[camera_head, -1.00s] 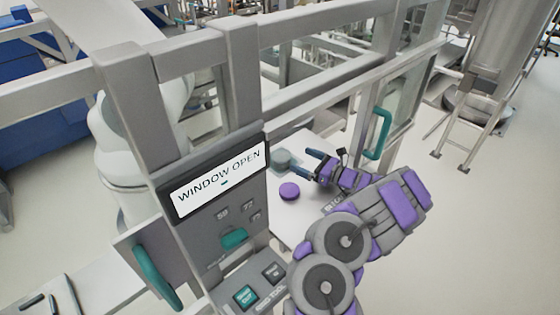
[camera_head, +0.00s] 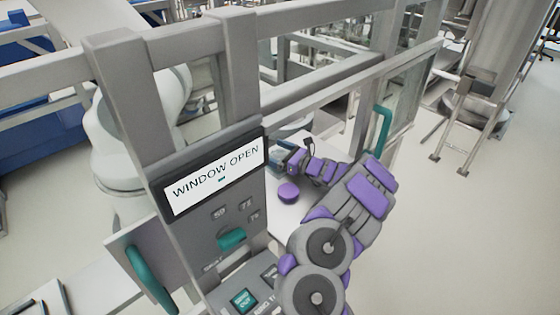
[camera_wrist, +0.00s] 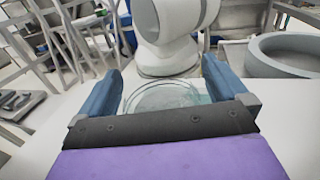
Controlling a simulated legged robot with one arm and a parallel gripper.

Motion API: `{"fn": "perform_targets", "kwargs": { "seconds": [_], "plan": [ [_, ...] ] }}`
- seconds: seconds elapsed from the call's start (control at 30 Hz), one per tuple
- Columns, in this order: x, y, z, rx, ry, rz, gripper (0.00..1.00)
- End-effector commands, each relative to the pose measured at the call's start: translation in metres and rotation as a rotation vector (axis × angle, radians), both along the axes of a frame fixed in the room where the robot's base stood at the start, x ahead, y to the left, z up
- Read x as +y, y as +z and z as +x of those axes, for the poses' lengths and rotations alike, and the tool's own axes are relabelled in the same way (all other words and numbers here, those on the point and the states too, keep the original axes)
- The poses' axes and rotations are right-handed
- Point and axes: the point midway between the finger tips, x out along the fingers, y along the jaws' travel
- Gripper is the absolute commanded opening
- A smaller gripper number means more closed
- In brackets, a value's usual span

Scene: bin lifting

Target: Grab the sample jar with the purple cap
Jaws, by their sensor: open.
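The sample jar with the purple cap (camera_head: 288,191) stands on the white table inside the enclosure. Its round purple top shows in the head view; I cannot make it out in the wrist view. My gripper (camera_head: 284,157) reaches in over the table, just beyond the purple cap. In the wrist view my gripper (camera_wrist: 163,75) has its blue fingers wide apart. A clear, round glass container (camera_wrist: 162,96) shows between and below the fingers. The black and purple gripper body hides its near part. I cannot tell whether the fingers touch it.
A control panel (camera_head: 215,181) reading "WINDOW OPEN" and frame posts (camera_head: 238,75) stand left of the arm. A window with a green handle (camera_head: 377,131) is at the right. The wrist view shows a white robot base (camera_wrist: 170,55) ahead and a grey round vessel (camera_wrist: 290,55) at right.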

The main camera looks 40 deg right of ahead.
Motion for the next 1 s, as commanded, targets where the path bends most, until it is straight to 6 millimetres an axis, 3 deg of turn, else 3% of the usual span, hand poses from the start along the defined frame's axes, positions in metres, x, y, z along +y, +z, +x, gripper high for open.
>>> {"fn": "perform_targets", "kwargs": {
  "seconds": [0.13,0.83,1.0],
  "plan": [
    [-0.0005,0.0002,-0.0003,0.000,0.000,0.000,1.00],
    [-0.0008,0.0001,-0.0004,0.000,-0.001,0.000,0.33],
    [-0.0008,0.0002,-0.0005,0.000,-0.001,0.000,0.31]
  ]
}}
